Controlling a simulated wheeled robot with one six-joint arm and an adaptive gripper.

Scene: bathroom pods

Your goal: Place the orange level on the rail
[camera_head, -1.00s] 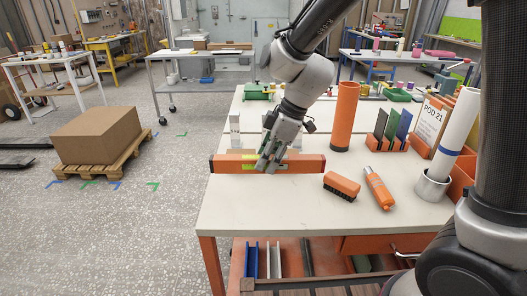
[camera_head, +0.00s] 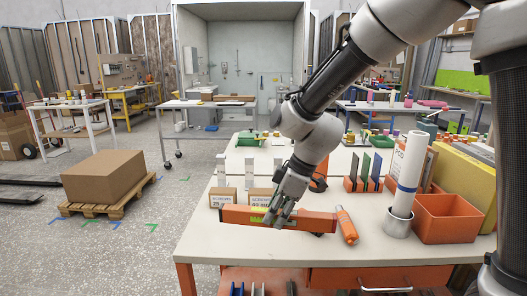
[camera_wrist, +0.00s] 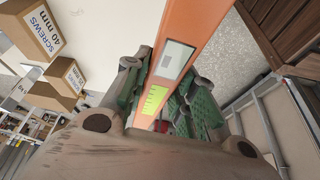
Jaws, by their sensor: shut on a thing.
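The long orange level (camera_head: 312,219) lies across the front part of the bench in the head view. It tilts slightly down to the right. My gripper (camera_head: 279,212) is shut around the level near its middle, from above. In the wrist view the level (camera_wrist: 185,40) runs up between the green-padded fingers (camera_wrist: 166,96), with its pale label and yellow-green vial showing. Whether the level touches the bench top is hard to tell. I cannot make out for sure which thing is the rail.
Two screw boxes (camera_head: 222,198) stand just behind the level, with white uprights (camera_head: 249,171) behind them. An orange tube (camera_head: 346,224) lies by its right end. An orange bin (camera_head: 447,217) and white roll (camera_head: 411,174) stand right. The bench's front left (camera_head: 205,246) is clear.

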